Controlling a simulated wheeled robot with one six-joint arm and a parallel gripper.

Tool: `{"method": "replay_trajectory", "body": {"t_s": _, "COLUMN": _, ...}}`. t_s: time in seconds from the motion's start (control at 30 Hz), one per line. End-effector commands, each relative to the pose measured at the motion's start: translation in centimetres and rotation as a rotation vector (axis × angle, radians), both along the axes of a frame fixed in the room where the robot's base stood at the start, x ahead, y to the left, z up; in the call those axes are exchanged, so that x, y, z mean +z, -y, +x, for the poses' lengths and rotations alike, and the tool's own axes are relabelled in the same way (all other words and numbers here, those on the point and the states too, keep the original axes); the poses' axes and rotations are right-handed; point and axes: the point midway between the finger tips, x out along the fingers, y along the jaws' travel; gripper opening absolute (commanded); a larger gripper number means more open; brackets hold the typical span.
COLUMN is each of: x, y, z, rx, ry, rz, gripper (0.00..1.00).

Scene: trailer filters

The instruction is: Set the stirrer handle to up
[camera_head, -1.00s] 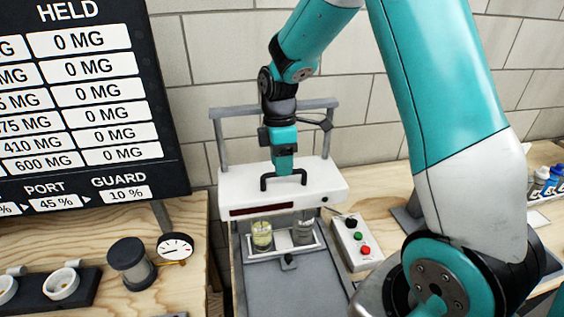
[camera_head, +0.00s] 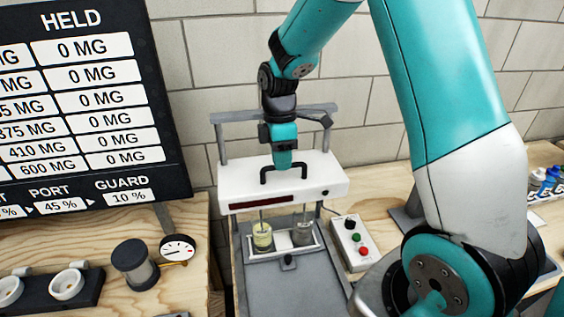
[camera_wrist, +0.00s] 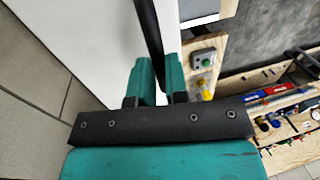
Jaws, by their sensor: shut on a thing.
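The stirrer is a white box-shaped head (camera_head: 310,185) on a grey frame (camera_head: 222,140). A black bar handle (camera_head: 267,176) stands on its front top. My gripper (camera_head: 283,163) points down and is shut on this handle. In the wrist view the black handle (camera_wrist: 150,40) runs between my two teal fingers (camera_wrist: 158,85). Two beakers sit below the head, the left with yellowish contents (camera_head: 262,238) and the right clear grey (camera_head: 303,235). A thin shaft shows between the head and the left beaker. The head is a little above the beakers.
A control box (camera_head: 352,243) with black, green and red buttons stands right of the stirrer. A dial gauge (camera_head: 178,248) and a dark spool (camera_head: 133,262) stand on the left bench. A dose board (camera_head: 90,110) is at the left, and a tiled wall is behind.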

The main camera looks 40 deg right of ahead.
Motion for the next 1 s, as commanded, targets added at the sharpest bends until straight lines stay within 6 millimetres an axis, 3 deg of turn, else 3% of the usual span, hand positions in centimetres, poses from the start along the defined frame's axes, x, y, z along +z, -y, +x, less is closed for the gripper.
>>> {"method": "replay_trajectory", "body": {"t_s": 0.03, "x": 2.8, "y": 0.0, "z": 0.2, "rx": 0.000, "ry": 0.007, "rz": -0.001, "gripper": 0.00}}
{"method": "replay_trajectory", "body": {"t_s": 0.23, "x": 7.4, "y": 0.0, "z": 0.1, "rx": 0.001, "ry": 0.006, "rz": 0.000, "gripper": 0.00}}
{"method": "replay_trajectory", "body": {"t_s": 0.4, "x": 8.6, "y": 0.0, "z": 0.1, "rx": 0.001, "ry": 0.005, "rz": 0.000, "gripper": 0.00}}
{"method": "replay_trajectory", "body": {"t_s": 0.7, "x": 8.8, "y": 0.0, "z": 0.2, "rx": 0.000, "ry": 0.010, "rz": -0.001, "gripper": 0.00}}
{"method": "replay_trajectory", "body": {"t_s": 0.73, "x": 8.8, "y": 0.0, "z": 0.2, "rx": 0.000, "ry": 0.010, "rz": -0.001, "gripper": 0.19}}
{"method": "replay_trajectory", "body": {"t_s": 0.83, "x": 8.7, "y": 0.0, "z": 0.2, "rx": 0.000, "ry": 0.009, "rz": 0.000, "gripper": 0.40}}
{"method": "replay_trajectory", "body": {"t_s": 1.0, "x": 8.6, "y": 0.0, "z": 0.1, "rx": 0.000, "ry": 0.005, "rz": -0.001, "gripper": 0.40}}
